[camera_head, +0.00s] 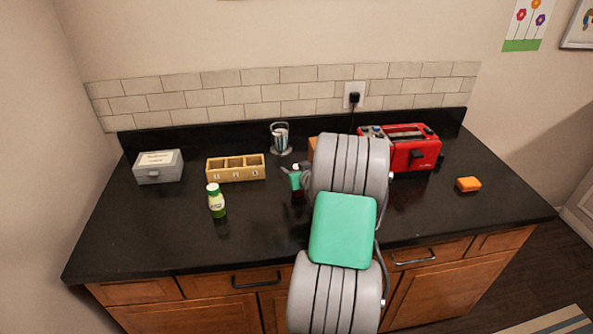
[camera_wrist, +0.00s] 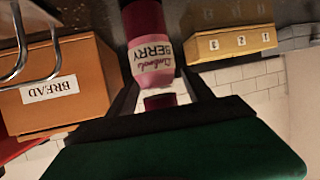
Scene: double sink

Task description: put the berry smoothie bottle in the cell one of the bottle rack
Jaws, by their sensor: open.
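The berry smoothie bottle (camera_wrist: 150,50) shows in the wrist view with a dark red body, a pale "BERRY" label and a dark cap. This view is upside down, so the bottle stands upright. My gripper (camera_wrist: 161,84) is open, with a finger on each side of the bottle's neck and cap; I cannot tell whether they touch. The wooden bottle rack (camera_head: 236,178) has three numbered cells in a row, and also shows in the wrist view (camera_wrist: 232,55).
A green bottle (camera_head: 217,203) stands in front of the rack. A grey box (camera_head: 159,174) is left of it. A metal utensil holder (camera_head: 281,140), a bread box (camera_wrist: 60,85) and a red toaster (camera_head: 413,155) stand along the back.

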